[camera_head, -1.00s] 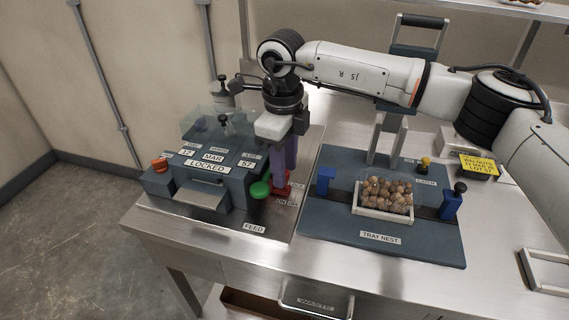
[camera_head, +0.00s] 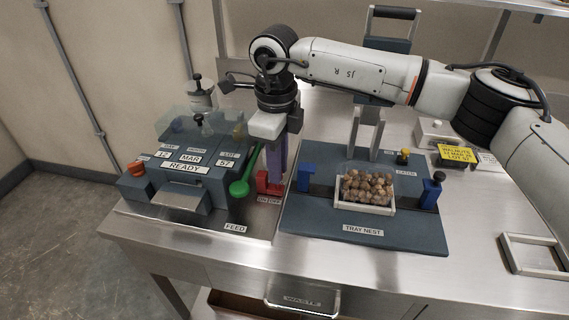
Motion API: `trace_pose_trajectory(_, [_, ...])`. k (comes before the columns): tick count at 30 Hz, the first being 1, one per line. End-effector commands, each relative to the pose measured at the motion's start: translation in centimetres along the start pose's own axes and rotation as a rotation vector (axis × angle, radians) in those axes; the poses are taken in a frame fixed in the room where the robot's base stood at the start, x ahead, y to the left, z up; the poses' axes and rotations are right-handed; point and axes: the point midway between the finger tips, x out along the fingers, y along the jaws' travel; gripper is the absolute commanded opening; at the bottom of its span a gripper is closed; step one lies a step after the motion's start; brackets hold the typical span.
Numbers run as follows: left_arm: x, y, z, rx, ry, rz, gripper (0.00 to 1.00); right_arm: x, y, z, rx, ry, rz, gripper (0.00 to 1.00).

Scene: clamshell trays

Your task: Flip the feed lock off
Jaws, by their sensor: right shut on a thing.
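A green-knobbed feed lever (camera_head: 240,188) is just left of the fingers. My left gripper is out of view.
Right of the lock is the blue tray nest (camera_head: 362,245) with a clear clamshell tray of brown nuts (camera_head: 368,188). Blue posts flank the tray. A red-orange knob (camera_head: 136,168) is on the machine's left, and a yellow label (camera_head: 457,153) lies at the back right.

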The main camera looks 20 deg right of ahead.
Motion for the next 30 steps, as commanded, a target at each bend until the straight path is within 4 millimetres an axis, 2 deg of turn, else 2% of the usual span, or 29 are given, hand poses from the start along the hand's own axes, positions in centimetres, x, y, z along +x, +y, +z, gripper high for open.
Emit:
trace_pose_trajectory(6, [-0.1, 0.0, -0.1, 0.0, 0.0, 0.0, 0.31, 0.0, -0.3, -0.4, 0.003, 0.018, -0.004, 0.0])
trace_pose_trajectory(7, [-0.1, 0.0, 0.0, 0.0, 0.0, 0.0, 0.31, 0.0, -0.3, -0.5, 0.003, 0.018, -0.004, 0.21])
trace_pose_trajectory(9, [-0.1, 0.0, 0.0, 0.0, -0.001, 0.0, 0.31, 0.0, -0.3, -0.5, 0.005, 0.018, -0.004, 0.33])
trace_pose_trajectory(10, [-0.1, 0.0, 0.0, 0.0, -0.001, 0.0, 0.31, 0.0, -0.3, -0.5, 0.005, 0.017, -0.004, 0.35])
trace_pose_trajectory(20, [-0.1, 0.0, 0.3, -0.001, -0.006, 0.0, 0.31, -0.3, -0.2, -0.4, 0.004, 0.013, -0.002, 0.35])
trace_pose_trajectory(23, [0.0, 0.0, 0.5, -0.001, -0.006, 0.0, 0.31, -1.3, -0.2, -0.3, 0.004, 0.011, -0.003, 0.35])
trace_pose_trajectory(30, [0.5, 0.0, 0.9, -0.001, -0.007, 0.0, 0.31, -6.0, -0.3, -0.2, 0.004, 0.011, -0.006, 0.35])
